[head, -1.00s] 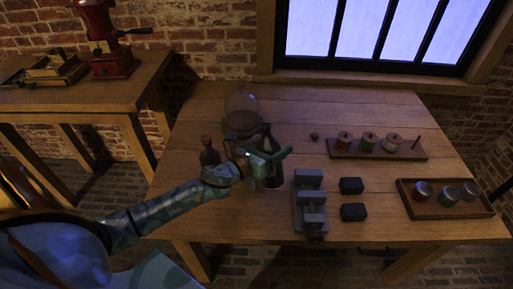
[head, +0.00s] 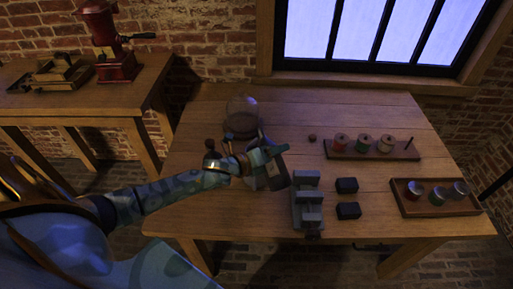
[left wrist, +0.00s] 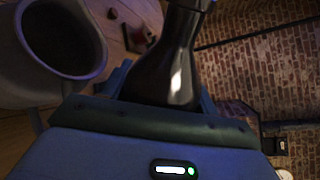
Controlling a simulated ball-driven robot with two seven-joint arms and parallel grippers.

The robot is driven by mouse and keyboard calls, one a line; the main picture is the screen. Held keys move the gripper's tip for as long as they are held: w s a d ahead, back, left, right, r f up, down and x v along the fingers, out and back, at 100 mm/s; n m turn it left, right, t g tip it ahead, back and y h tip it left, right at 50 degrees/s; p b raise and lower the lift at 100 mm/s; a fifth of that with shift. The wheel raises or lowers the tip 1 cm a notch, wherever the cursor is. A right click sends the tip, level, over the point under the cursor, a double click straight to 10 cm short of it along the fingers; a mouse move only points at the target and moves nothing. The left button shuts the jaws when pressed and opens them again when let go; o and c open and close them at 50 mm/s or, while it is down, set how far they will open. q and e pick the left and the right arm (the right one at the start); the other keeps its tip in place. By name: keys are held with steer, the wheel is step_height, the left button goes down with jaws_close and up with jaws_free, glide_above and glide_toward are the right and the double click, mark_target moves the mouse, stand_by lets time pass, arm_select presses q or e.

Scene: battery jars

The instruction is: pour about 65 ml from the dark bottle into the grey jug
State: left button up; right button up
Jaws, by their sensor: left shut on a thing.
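The dark bottle (left wrist: 165,65) is between the fingers of my left gripper (head: 262,160), which is shut on it. In the left wrist view its glossy body narrows to a neck at the top edge; its mouth is out of frame. In the head view the gripper hides most of the bottle, and its exact tilt is hard to tell. The grey jug (left wrist: 22,75) is beside the bottle in the left wrist view, with its round opening facing the camera and dark inside. In the head view the jug (head: 275,181) is partly covered by the gripper. I see no stream of liquid.
A glass dome (head: 242,115) stands behind the gripper, and a small brown bottle (head: 210,151) to its left. A grey vise-like block (head: 307,200), two black blocks (head: 346,186), a spool rack (head: 372,150) and a jar tray (head: 437,205) stand to the right.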

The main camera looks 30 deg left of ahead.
arm_select(q)
steer(key=shift+d+f+n, duration=0.1)
steer(key=shift+d+n, duration=0.1)
steer(key=shift+n, duration=0.4)
steer(key=shift+s+d+f+n+g+h, duration=0.2)
steer(key=shift+n+g+h, duration=0.2)
steer(key=shift+n, duration=0.2)
steer(key=shift+w+n, duration=0.1)
steer(key=shift+n, duration=0.3)
steer(key=shift+f+n+g+h, duration=0.2)
steer(key=shift+n+g+h, duration=0.15)
steer(key=shift+n, duration=0.35)
steer(key=shift+f+n, duration=0.1)
steer(key=shift+n, duration=0.2)
steer(key=shift+a+r+n+h+p, duration=0.15)
steer(key=shift+r+n+h+p, duration=0.3)
steer(key=shift+r+n+p, duration=0.2)
steer(key=shift+w+a+f+n+g+b, duration=0.15)
steer(key=shift+f+n+g+b, duration=0.15)
steer(key=shift+n+b, duration=0.25)
stand_by(0.5)
steer(key=shift+a+r+n+h, duration=0.15)
steer(key=shift+r+n+h, duration=0.2)
steer(key=shift+n+h, duration=0.15)
stand_by(0.4)
